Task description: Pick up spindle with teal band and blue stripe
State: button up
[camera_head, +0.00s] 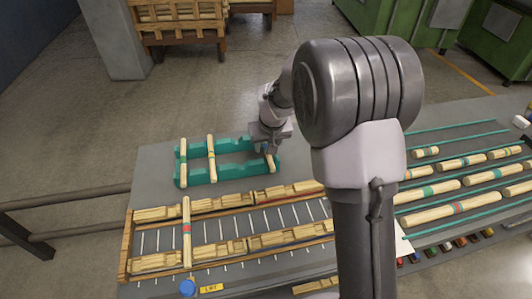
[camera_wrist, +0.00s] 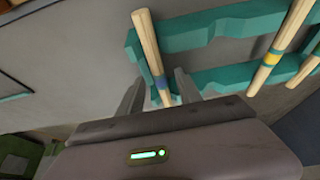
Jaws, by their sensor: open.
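A pale wood spindle (camera_wrist: 148,45) with a blue band lies across the teal rack in the wrist view, at the rack's end nearest my gripper. Its lower part runs between my two fingers, and I cannot make out a separate teal band on it. It also shows in the head view (camera_head: 271,163), partly hidden by my gripper. My gripper (camera_wrist: 160,92) is open, with one finger on each side of this spindle. It also shows at the rack's right end in the head view (camera_head: 268,149).
The teal rack (camera_head: 232,173) also holds a yellow-banded spindle (camera_head: 211,147) and a green-banded spindle (camera_head: 183,170). A red-banded spindle (camera_head: 187,215) lies across the wooden slotted fixture in front. Several banded spindles lie on the right. My arm hides the middle.

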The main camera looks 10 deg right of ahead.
jog(key=shift+r, duration=0.1)
grip_shut()
jog(key=shift+r, duration=0.1)
